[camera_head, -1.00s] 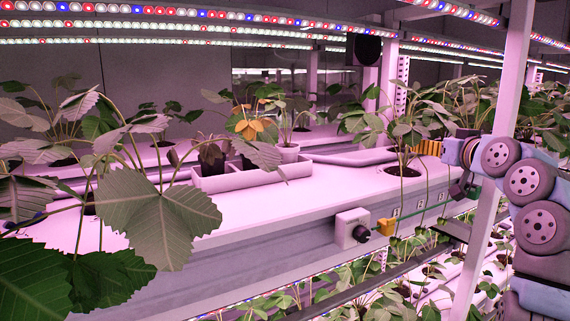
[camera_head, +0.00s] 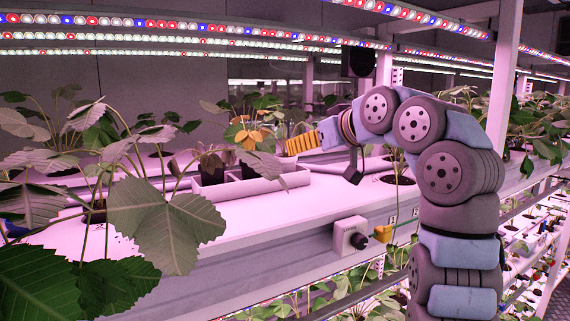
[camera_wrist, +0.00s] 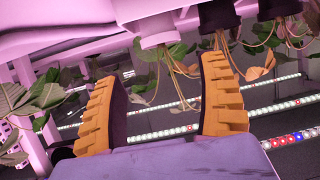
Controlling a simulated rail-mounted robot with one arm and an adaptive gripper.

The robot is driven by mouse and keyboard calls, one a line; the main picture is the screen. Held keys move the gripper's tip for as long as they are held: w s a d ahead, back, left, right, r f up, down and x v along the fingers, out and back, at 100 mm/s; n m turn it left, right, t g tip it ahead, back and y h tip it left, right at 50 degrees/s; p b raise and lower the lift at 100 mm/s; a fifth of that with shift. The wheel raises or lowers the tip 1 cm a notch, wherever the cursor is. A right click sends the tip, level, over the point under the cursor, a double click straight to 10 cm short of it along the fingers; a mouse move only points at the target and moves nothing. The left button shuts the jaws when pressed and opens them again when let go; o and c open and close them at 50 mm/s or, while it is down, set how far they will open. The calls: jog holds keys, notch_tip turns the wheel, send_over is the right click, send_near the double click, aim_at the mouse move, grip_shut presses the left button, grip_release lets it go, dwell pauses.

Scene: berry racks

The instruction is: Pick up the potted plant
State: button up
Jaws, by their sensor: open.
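My gripper (camera_head: 292,146) has orange ribbed fingers and reaches left over the shelf at the tray's right end. In the wrist view, which is upside down, the fingers (camera_wrist: 160,72) stand wide apart with nothing between them. In the head view, dark potted plants (camera_head: 212,174) stand in the tray, one with drooping leaves and one with yellow-orange leaves.
The pale tray (camera_head: 255,186) sits on the pink shelf (camera_head: 150,236). Large leafy plants (camera_head: 165,220) crowd the left foreground. A switch box (camera_head: 350,236) is on the shelf's front edge. LED strips (camera_head: 160,37) run above. The shelf front is mostly clear.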

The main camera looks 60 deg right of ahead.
aim_at(284, 154)
jog(key=p+x, duration=0.1)
jog(key=x, duration=0.4)
jog(key=shift+d, duration=0.15)
jog(key=shift+a+f+p+x, duration=0.1)
jog(key=shift+p+x, duration=0.4)
jog(key=shift+x, duration=0.95)
jog(key=shift+a+f+p+x, duration=0.1)
jog(key=shift+p+x, duration=0.35)
jog(key=shift+x, duration=1)
jog(key=c, duration=1.1)
